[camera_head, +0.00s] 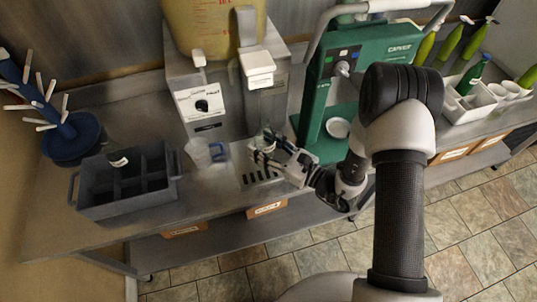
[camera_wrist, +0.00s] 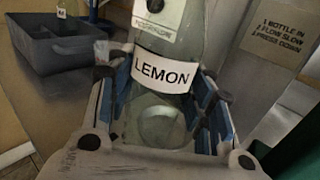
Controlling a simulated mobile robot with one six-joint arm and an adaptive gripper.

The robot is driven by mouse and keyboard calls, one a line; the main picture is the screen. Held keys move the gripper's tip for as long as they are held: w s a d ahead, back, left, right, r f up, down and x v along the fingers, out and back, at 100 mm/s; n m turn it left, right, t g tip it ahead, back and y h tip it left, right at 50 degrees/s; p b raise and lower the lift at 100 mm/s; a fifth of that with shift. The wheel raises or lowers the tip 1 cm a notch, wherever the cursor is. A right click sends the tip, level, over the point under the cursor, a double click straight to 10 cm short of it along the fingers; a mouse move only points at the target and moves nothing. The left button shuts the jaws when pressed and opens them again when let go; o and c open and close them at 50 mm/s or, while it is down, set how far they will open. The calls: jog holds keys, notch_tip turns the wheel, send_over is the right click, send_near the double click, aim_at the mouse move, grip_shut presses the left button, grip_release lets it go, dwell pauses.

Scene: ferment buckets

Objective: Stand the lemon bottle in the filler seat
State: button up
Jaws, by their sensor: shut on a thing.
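The lemon bottle (camera_wrist: 163,75) is clear glass with a white LEMON label. It fills the middle of the wrist view, with a finger on each side, and my gripper (camera_wrist: 160,98) is shut on it. In the head view my gripper (camera_head: 263,151) is in front of the filler (camera_head: 205,108), below its white spout head (camera_head: 258,68). Only a small part of the bottle (camera_head: 267,138) shows there, largely hidden by the fingers. A slotted drip tray (camera_head: 262,178) lies below the gripper. I cannot tell whether the bottle touches the seat.
A clear jug with a blue handle (camera_head: 203,153) stands left of the gripper. A grey divided crate (camera_head: 125,185) and a blue drying rack (camera_head: 68,135) are farther left. The green capper (camera_head: 375,65) stands close on the right. A white crate (camera_head: 468,105) holds a green bottle.

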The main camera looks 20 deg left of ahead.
jog(key=shift+w+a+f+b, duration=0.1)
jog(key=shift+w+a+b, duration=0.15)
jog(key=shift+w+a, duration=0.4)
jog(key=shift+w+a+f+b, duration=0.1)
jog(key=shift+w+a+b, duration=0.15)
jog(key=shift+w, duration=0.65)
jog(key=shift+w+a+b, duration=0.2)
jog(key=shift+w+a, duration=0.35)
jog(key=shift+w, duration=0.25)
jog(key=shift+f+b, duration=1.15)
jog(key=shift+b, duration=0.2)
dwell(0.4)
jog(key=o, duration=1.3)
jog(key=shift+d, duration=0.1)
jog(key=v, duration=1.2)
jog(key=shift+s, duration=0.1)
